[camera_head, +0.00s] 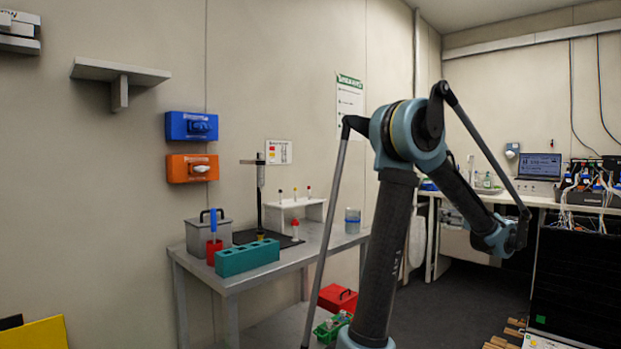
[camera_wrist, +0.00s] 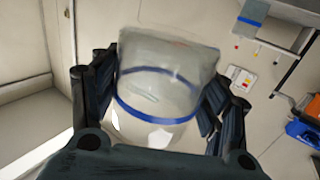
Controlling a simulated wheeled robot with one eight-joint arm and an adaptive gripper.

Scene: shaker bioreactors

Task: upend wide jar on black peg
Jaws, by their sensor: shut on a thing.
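My gripper (camera_wrist: 160,95) is shut on a wide clear jar (camera_wrist: 160,70) with a blue band, seen up close between the black fingers in the wrist view. The jar's lower part is partly hidden behind the gripper's body. I cannot tell from this view which way up the jar is. In the head view my arm reaches to the right and the held jar does not show. A tall dark post (camera_head: 260,200) stands on a black mat on the bench; I cannot tell whether it is the black peg.
The grey bench (camera_head: 335,243) bears a teal block (camera_head: 247,258), a grey box (camera_head: 200,237), a white rack (camera_head: 290,214) and another clear vessel (camera_head: 352,220). A red box (camera_head: 338,298) is below. A counter with a laptop (camera_head: 540,166) stands at the right.

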